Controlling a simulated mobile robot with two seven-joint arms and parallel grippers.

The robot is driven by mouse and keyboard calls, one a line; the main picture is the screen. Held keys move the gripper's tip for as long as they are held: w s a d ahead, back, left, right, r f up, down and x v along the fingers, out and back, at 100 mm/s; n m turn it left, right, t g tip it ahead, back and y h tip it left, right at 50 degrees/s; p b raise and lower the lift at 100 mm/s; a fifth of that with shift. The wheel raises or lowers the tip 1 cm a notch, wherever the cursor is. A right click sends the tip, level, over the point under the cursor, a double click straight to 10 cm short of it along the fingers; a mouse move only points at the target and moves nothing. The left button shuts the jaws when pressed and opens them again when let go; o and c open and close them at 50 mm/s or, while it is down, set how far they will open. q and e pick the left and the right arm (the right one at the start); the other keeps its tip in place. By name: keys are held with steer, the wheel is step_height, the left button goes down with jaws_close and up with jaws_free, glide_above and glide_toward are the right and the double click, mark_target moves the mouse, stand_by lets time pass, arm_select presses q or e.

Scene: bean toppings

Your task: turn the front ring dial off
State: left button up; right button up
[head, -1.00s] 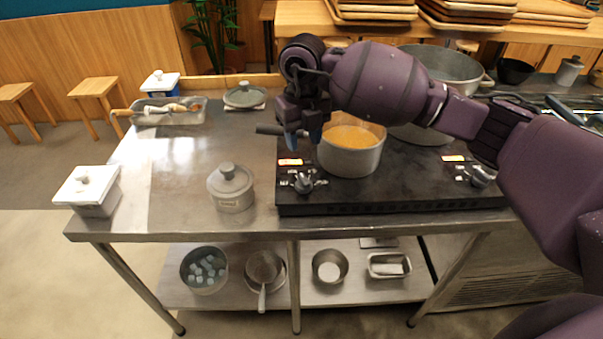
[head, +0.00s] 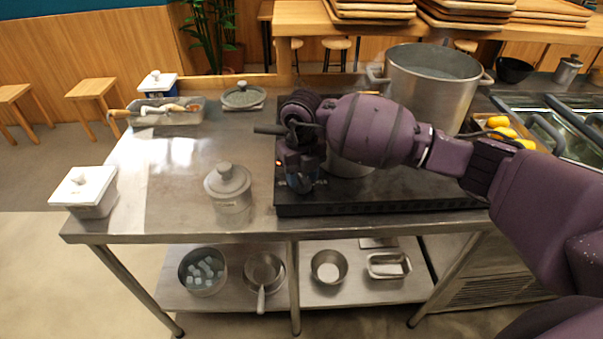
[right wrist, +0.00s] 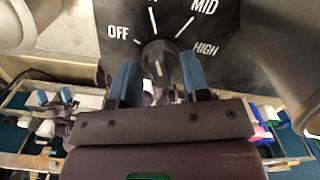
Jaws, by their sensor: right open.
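The front ring dial (right wrist: 160,66) shows in the right wrist view as a dark round knob on a black panel, with white OFF, MID and HIGH marks around it. My right gripper (right wrist: 158,82) is open, its two blue fingertips on either side of the knob; I cannot tell whether they touch it. In the head view my right gripper (head: 300,182) points down at the front left of the black stove (head: 400,198) and hides the dial. The exact setting of the dial is hard to read. My left gripper is not in view.
A pot (head: 350,168) stands just behind my right gripper, mostly hidden by my arm. A tall pot (head: 437,85) stands at the back. A grey lidded jar (head: 230,190) stands left of the stove. The counter's left middle is clear.

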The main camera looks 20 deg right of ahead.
jaws_close()
steer(key=shift+n, duration=0.3)
steer(key=n+b, duration=0.1)
steer(key=n, duration=0.3)
steer(key=shift+s+a+n+b, duration=0.15)
steer(key=shift+n+b, duration=0.35)
steer(key=shift+n, duration=1.7)
jaws_free()
